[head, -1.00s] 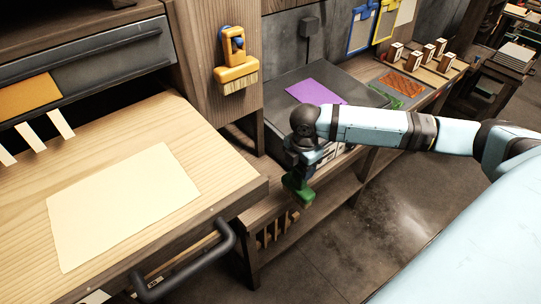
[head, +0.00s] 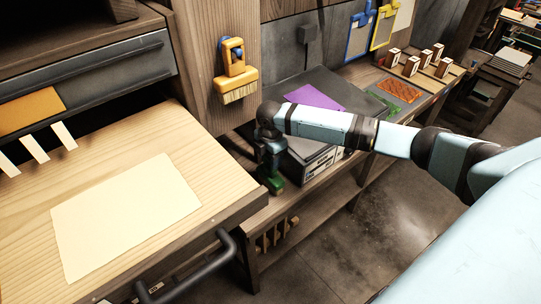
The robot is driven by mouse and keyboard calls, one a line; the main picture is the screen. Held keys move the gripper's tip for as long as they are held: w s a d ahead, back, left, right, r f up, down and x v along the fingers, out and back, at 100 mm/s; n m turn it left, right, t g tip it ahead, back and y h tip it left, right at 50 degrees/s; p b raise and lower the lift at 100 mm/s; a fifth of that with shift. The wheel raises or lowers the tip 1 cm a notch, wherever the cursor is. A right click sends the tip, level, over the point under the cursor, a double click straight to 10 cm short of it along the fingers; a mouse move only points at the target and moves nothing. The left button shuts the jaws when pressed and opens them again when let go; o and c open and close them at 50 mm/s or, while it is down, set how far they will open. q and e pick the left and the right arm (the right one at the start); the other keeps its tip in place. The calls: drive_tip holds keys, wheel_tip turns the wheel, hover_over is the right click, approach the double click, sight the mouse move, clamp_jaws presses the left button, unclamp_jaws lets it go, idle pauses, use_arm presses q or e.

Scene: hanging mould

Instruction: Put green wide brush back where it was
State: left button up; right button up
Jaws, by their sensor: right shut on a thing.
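The green wide brush (head: 274,184) is in my right gripper (head: 270,164), which is shut on it and points downward. The brush shows as a small dark green block below the jaws, and its bristles are hard to make out. The gripper is just beyond the right edge of the light wooden worktop, over the lower bench area. Where the brush meets or clears the wood behind it, I cannot tell. A yellow brush (head: 237,84) hangs bristles down from a blue peg (head: 231,43) on the wooden panel (head: 210,30), up and left of my gripper. My left gripper is not in view.
A cream sheet (head: 125,215) lies on the worktop (head: 215,170), with a dark handle (head: 215,262) at its front edge. A grey box-like unit with a purple sheet (head: 314,97) stands behind my arm. Several small wooden blocks stand on a board (head: 440,75) farther right.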

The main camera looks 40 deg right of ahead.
drive_tip(key=o, duration=0.9)
drive_tip(key=shift+f, duration=0.1)
wheel_tip(320, 180, up, 12)
drive_tip(key=shift+r+b, duration=0.2)
drive_tip(key=shift+b, duration=0.15)
